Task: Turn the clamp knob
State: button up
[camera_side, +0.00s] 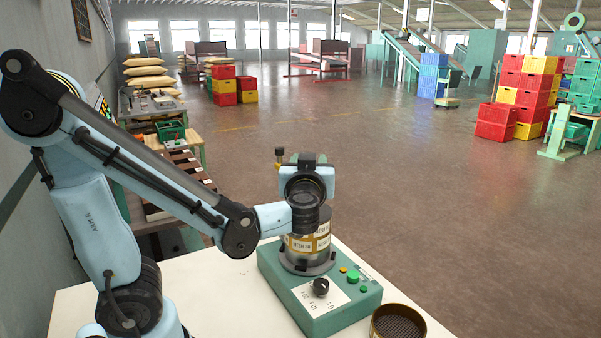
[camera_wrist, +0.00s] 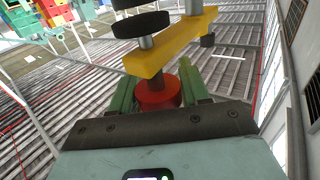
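In the wrist view a round red knob (camera_wrist: 158,92) on a short dark red shaft shows at a yellow clamp bar (camera_wrist: 165,55). The two green fingers of my gripper (camera_wrist: 157,80) stand apart, one on each side of this knob. Whether they touch it is not clear. In the side view my gripper is over the upper part of the sieve stack (camera_side: 305,245) on the green machine base (camera_side: 318,318). My wrist and gripper hide the red knob there.
The base carries a black dial (camera_side: 320,287) and a green button (camera_side: 353,276). A round mesh sieve (camera_side: 398,322) stands on the white table (camera_side: 225,295) at front right. In the wrist view black discs (camera_wrist: 141,24) sit beyond the clamp bar. The table's left part is bare.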

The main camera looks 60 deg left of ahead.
jog(key=c, duration=0.5)
jog(key=shift+t, duration=0.3)
